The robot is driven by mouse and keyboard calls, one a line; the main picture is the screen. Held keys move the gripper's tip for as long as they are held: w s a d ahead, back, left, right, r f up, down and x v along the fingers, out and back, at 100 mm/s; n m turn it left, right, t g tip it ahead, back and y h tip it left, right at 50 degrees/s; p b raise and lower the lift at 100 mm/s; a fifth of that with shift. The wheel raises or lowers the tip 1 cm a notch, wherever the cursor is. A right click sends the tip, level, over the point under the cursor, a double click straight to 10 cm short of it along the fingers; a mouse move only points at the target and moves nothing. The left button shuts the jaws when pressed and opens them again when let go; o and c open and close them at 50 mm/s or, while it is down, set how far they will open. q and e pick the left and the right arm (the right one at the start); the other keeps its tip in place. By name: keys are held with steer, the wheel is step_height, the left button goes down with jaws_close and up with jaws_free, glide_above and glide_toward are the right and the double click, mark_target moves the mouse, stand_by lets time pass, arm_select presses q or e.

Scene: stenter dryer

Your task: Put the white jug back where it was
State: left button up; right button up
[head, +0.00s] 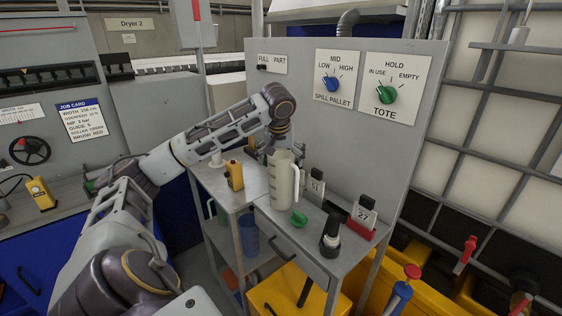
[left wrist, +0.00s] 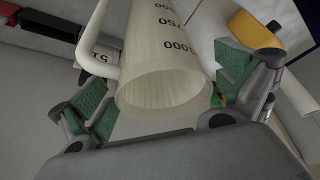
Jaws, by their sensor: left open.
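The white jug (head: 284,182), a translucent measuring jug with a handle, stands upright on the grey cart top (head: 318,262). In the left wrist view the jug (left wrist: 165,70) shows its wide rim, with 1000 and 750 printed on its side. In the left wrist view the gripper's green-padded fingers (left wrist: 162,88) are spread wide, one on each side of the jug, with gaps visible. My right gripper is not in view.
Close by on the cart are a yellow device (head: 235,175), a green item (head: 299,218), a black bottle (head: 331,235) and tags 51 (head: 315,186) and 27 (head: 363,213). A grey panel (head: 300,110) with knobs rises behind. A blue cup (head: 249,233) stands on the lower shelf.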

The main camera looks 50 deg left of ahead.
arm_select(q)
steer(key=p+v, duration=0.2)
steer(key=v, duration=0.9)
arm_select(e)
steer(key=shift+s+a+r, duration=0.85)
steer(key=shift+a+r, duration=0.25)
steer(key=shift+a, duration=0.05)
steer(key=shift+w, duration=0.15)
